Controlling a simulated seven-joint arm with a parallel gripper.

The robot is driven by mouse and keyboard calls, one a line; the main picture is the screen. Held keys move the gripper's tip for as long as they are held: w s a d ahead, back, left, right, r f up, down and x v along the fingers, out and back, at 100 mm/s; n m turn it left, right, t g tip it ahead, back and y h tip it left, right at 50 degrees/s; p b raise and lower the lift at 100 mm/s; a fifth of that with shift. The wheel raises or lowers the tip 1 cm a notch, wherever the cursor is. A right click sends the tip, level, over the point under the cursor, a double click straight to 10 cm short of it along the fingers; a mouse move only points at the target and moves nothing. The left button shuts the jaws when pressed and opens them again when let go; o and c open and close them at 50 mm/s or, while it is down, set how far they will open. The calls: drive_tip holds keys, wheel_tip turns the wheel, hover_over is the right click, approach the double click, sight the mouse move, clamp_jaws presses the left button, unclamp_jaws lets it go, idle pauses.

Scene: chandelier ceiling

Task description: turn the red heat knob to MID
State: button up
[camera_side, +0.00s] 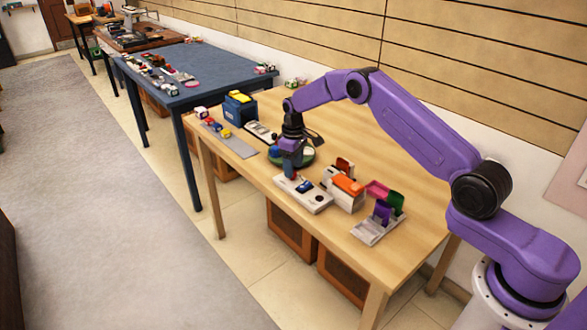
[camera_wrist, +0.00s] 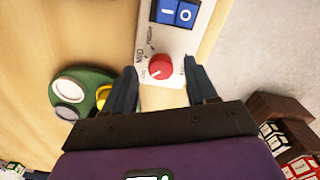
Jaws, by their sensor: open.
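The red heat knob (camera_wrist: 160,66) sits on a white control panel (camera_wrist: 183,42) in the wrist view. A MID label is printed beside the knob, on its left, with other small markings near it. My gripper (camera_wrist: 163,75) is open, with one dark finger on each side of the knob. I cannot tell whether either finger touches it. In the side view my gripper (camera_side: 290,172) points down over the left end of the white panel (camera_side: 312,198), and the knob is mostly hidden there.
A blue rocker switch (camera_wrist: 174,12) is on the same panel. A green round object (camera_wrist: 62,92) lies left of the gripper in the wrist view. In the side view, a white and orange box (camera_side: 345,188) stands right of the panel, and a blue box (camera_side: 240,109) stands farther back.

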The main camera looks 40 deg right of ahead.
drive_tip(key=shift+f, duration=0.8)
clamp_jaws()
drive_tip(key=c, duration=1.1)
unclamp_jaws()
drive_tip(key=shift+o, duration=0.2)
drive_tip(key=shift+m, duration=0.5)
drive_tip(key=m, duration=0.3)
drive_tip(key=shift+a+m, duration=0.1)
drive_tip(key=shift+m, duration=0.2)
drive_tip(key=shift+a+m, duration=0.1)
drive_tip(key=shift+m, duration=2)
